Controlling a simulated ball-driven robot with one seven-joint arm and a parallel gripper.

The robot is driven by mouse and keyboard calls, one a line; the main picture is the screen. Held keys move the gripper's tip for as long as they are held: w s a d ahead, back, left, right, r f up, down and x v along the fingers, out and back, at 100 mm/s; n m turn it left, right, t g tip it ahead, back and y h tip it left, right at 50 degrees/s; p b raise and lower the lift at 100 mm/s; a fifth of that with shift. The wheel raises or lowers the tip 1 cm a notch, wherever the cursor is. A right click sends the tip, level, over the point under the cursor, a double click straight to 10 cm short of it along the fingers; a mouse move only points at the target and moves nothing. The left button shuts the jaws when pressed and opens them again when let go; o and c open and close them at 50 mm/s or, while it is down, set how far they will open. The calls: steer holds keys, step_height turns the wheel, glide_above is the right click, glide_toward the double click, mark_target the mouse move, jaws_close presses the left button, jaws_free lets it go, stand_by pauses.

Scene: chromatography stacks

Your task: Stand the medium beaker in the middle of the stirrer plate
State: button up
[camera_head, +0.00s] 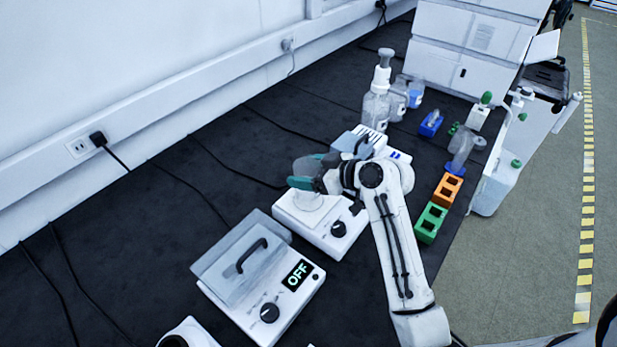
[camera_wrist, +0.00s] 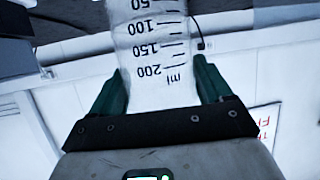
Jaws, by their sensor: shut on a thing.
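The medium beaker (camera_head: 309,199) is clear glass, with dark ml graduations that show in the wrist view (camera_wrist: 155,50). My gripper (camera_head: 312,172) is shut on it, with one teal finger on each side of the glass in the wrist view (camera_wrist: 158,85). The stirrer plate (camera_head: 341,241) is a white box with a dark knob at its front, in the middle of the head view. The beaker is over its top and looks about upright. I cannot tell whether its base touches the plate. My gripper and wrist hide part of the plate.
A white device (camera_head: 245,310) with a clear lid and an OFF display stands at the lower left. Another white device (camera_head: 345,146) stands just behind the stirrer plate. Bottles (camera_head: 376,108) stand farther back. Orange (camera_head: 447,190) and green (camera_head: 430,223) racks lie right of my arm. Cables cross the black bench.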

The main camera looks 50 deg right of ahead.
steer(key=shift+s+f, duration=0.1)
steer(key=shift+f, duration=1.1)
steer(key=shift+f, duration=0.15)
steer(key=o, duration=1.1)
steer(key=b+v, duration=0.1)
steer(key=v, duration=1.1)
steer(key=shift+r, duration=0.2)
